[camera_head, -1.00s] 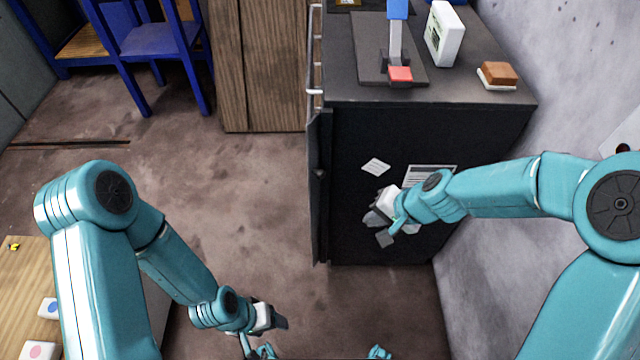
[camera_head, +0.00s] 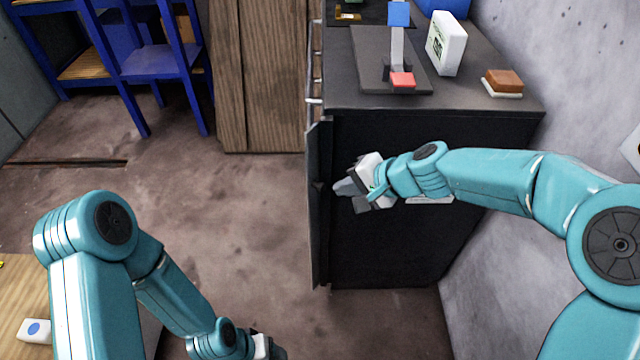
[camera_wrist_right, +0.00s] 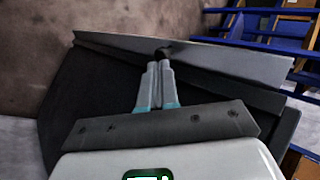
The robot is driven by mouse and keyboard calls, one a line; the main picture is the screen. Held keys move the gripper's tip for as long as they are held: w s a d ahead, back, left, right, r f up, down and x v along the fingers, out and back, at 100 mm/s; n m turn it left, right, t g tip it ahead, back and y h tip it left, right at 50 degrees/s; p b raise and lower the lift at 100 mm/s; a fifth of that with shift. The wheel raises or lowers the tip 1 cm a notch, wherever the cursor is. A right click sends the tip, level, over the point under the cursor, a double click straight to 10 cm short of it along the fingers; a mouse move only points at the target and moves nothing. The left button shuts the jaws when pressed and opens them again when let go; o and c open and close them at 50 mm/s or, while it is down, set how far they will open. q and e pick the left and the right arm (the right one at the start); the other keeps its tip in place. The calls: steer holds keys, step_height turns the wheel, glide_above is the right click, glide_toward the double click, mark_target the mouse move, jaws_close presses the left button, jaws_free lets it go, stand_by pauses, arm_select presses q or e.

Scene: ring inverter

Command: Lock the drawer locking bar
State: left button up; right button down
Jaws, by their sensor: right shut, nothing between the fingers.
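The drawer locking bar (camera_head: 319,215) is a long dark upright strip along the left edge of the black cabinet (camera_head: 390,245). In the right wrist view the bar (camera_wrist_right: 225,65) runs across the top as a grey strip. My right gripper (camera_head: 345,188) is shut and empty beside the bar, at about its mid-height. In the right wrist view its closed fingertips (camera_wrist_right: 161,66) reach the bar's near edge, by a small dark spot; I cannot tell whether they touch. My left gripper (camera_head: 268,347) is partly cut off at the bottom edge, away from the cabinet; its jaws are unclear.
On the cabinet top stand a dark plate with a blue-and-red lever (camera_head: 398,50), a white box (camera_head: 446,43) and a brown block (camera_head: 503,80). A wall closes the right side; floor at left is clear.

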mark_target(309, 183)
steer(key=w+a, duration=0.1)
steer(key=w+a+f+p, duration=0.1)
steer(key=a, duration=0.1)
steer(key=w+a+f, duration=0.1)
steer(key=shift+a+p, duration=0.25)
steer(key=shift+p, duration=0.15)
steer(key=shift+w+a, duration=0.25)
steer(key=shift+a, duration=0.15)
steer(key=shift+w+f, duration=0.1)
steer(key=shift+f, duration=0.1)
arm_select(q)
steer(key=shift+r, duration=0.85)
steer(key=shift+w+d, duration=0.1)
steer(key=shift+d, duration=0.05)
arm_select(e)
steer(key=shift+a, duration=0.25)
